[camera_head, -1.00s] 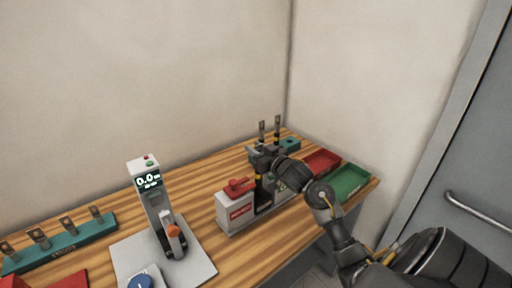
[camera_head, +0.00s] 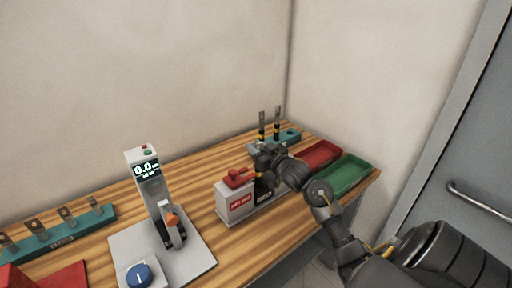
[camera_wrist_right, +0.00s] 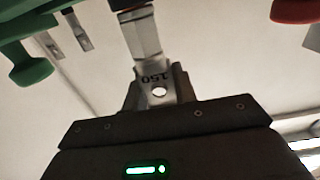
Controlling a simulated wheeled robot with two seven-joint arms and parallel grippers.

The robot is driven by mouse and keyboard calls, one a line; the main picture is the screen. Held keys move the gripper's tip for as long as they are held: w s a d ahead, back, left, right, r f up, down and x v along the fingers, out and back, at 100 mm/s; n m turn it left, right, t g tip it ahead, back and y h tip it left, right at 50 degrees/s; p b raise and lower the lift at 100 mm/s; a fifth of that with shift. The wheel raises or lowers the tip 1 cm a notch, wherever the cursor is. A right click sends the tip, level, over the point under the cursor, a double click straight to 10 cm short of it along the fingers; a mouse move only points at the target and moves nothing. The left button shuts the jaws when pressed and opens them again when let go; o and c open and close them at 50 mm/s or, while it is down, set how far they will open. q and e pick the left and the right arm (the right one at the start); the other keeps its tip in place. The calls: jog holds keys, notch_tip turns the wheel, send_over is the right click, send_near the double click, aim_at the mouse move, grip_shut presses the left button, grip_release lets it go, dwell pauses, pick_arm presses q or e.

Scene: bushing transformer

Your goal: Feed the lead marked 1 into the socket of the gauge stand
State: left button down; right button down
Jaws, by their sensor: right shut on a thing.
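The gauge stand (camera_head: 150,186) is a grey column with a lit display reading 0.0, on a light plate at left of centre. An orange-tipped clamp (camera_head: 172,226) sits at its front; I cannot make out the socket opening. My right gripper (camera_head: 262,181) is beside the red-and-white box, far from the stand. In the right wrist view it is shut on a flat metal lug (camera_wrist_right: 156,78) stamped 150, with a round hole and a barrel above. No mark 1 is readable. Two leads (camera_head: 262,124) (camera_head: 277,122) stand upright behind the gripper. My left gripper is not in view.
The white box (camera_head: 236,205) with a red top stands close to the gripper. A teal rack (camera_head: 66,236) with several metal tabs is at left. A red tray (camera_head: 318,155) and a green tray (camera_head: 343,175) lie at right.

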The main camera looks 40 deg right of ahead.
jog(key=c, duration=1)
grip_release()
jog(key=shift+r, duration=0.1)
jog(key=shift+c, duration=0.2)
jog(key=shift+s, duration=0.1)
jog(key=shift+s+f, duration=0.2)
jog(key=shift+s, duration=0.15)
jog(key=s+b, duration=0.2)
jog(key=s, duration=0.8)
jog(key=shift+r+b, duration=0.2)
jog(key=shift+b, duration=0.15)
jog(key=shift+a+f, duration=0.1)
jog(key=shift+a, duration=0.05)
